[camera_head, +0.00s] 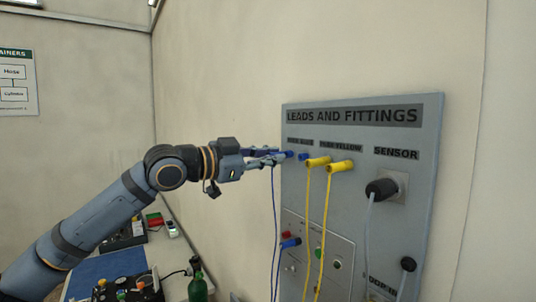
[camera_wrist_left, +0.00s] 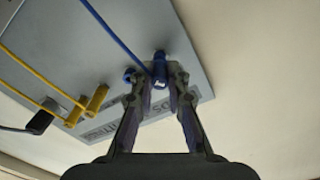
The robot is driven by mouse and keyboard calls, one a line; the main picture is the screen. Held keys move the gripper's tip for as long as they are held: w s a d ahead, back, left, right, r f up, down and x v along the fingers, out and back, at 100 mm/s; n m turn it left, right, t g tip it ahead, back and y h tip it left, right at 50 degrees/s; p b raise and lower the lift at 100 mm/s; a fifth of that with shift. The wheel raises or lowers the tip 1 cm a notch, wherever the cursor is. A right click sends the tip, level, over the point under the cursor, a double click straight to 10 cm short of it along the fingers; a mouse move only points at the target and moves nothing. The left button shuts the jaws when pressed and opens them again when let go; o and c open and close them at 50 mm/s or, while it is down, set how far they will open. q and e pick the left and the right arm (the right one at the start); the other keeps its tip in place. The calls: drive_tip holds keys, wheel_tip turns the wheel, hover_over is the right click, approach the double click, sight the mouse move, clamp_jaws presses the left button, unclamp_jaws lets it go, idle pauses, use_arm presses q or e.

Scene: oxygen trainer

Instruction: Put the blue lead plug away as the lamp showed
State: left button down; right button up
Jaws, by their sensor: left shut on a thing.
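My left gripper (camera_head: 280,156) is shut on a blue lead plug (camera_wrist_left: 160,70), at the upper left of the grey leads board (camera_head: 420,140). In the left wrist view the plug sits between the two fingertips (camera_wrist_left: 159,88), and its blue lead runs off to the upper left. In the head view the blue lead (camera_head: 274,200) hangs down from the fingers. A second blue fitting (camera_head: 304,156) is just right of the held plug. Whether the held plug is seated in the board cannot be told. Another blue plug (camera_head: 290,243) is on the lower panel. My right gripper is not in view.
Two yellow plugs (camera_head: 341,166) with hanging leads are right of the blue fitting. A black sensor plug (camera_head: 381,189) is further right. The lower panel (camera_head: 305,260) has red and green parts. A bench with a green bottle (camera_head: 197,288) is below my arm.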

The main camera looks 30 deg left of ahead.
use_arm(q)
drive_tip(key=shift+w+d+p, duration=0.15)
drive_tip(key=shift+w+p, duration=0.2)
drive_tip(key=shift+p, duration=0.15)
drive_tip(key=c, duration=1.3)
unclamp_jaws()
drive_tip(key=shift+w+d, duration=0.15)
drive_tip(key=shift+w, duration=0.05)
drive_tip(key=shift+o, duration=0.2)
drive_tip(key=shift+s+r, duration=0.15)
drive_tip(key=shift+a+r, duration=0.2)
drive_tip(key=shift+r, duration=0.45)
drive_tip(key=shift+d+r, duration=0.25)
drive_tip(key=shift+r, duration=0.4)
wheel_tip(320, 180, up, 7)
drive_tip(key=shift+r, duration=0.1)
